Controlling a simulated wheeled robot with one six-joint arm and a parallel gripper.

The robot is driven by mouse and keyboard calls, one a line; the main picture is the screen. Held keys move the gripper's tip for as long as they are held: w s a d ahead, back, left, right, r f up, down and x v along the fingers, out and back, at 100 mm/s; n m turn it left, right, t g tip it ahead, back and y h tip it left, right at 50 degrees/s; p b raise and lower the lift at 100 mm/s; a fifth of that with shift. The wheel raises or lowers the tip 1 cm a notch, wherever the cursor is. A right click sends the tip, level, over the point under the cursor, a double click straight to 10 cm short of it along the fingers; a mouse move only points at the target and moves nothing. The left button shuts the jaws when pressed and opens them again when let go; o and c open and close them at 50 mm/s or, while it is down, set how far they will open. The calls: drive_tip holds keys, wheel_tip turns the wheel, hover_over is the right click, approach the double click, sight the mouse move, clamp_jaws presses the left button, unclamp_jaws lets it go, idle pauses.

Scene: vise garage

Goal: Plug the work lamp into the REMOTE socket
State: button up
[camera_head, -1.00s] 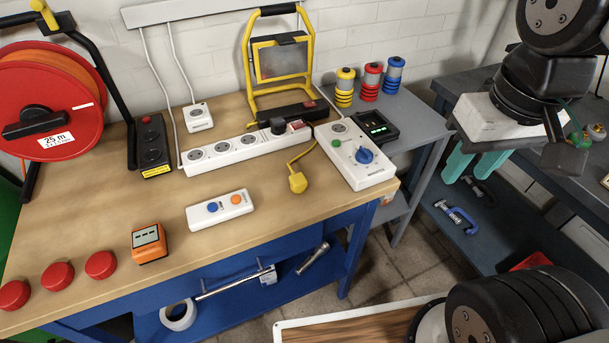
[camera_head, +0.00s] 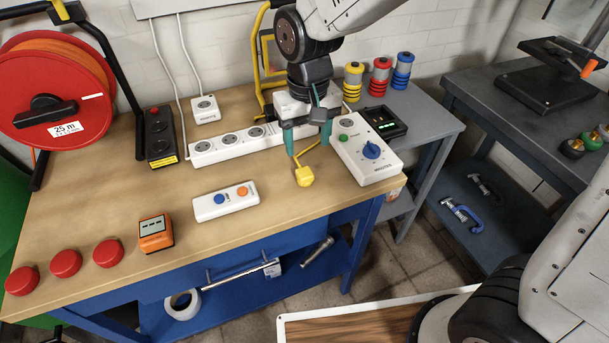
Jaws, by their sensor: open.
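The yellow plug (camera_head: 304,177) lies on the workbench with its short yellow cord running back toward the lamp. My gripper (camera_head: 308,145) is open and points down just behind and above the plug, its two teal fingers apart. Whether the fingers touch anything is unclear. The work lamp (camera_head: 258,58), with a yellow frame, stands at the back, mostly hidden by my arm. A small white single socket (camera_head: 206,110) stands at the back left. A white power strip (camera_head: 212,150) and a white box with a blue knob (camera_head: 366,152) also have sockets. The socket labels are too small to read.
A red cable reel (camera_head: 62,90) and black socket block (camera_head: 160,138) stand left. Red caps (camera_head: 66,263) line the front left. The bench between plug and remote is clear.

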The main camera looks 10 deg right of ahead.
sight(305, 172)
drive_tip(key=shift+w+a+f, duration=0.15)
drive_tip(key=shift+a+f, duration=0.3)
drive_tip(key=shift+a, duration=0.1)
drive_tip(key=shift+d+f, duration=0.1)
drive_tip(key=shift+f, duration=1.15)
drive_tip(key=shift+f, duration=0.1)
drive_tip(key=f, duration=0.5)
drive_tip(key=shift+d, duration=0.2)
drive_tip(key=c, duration=1)
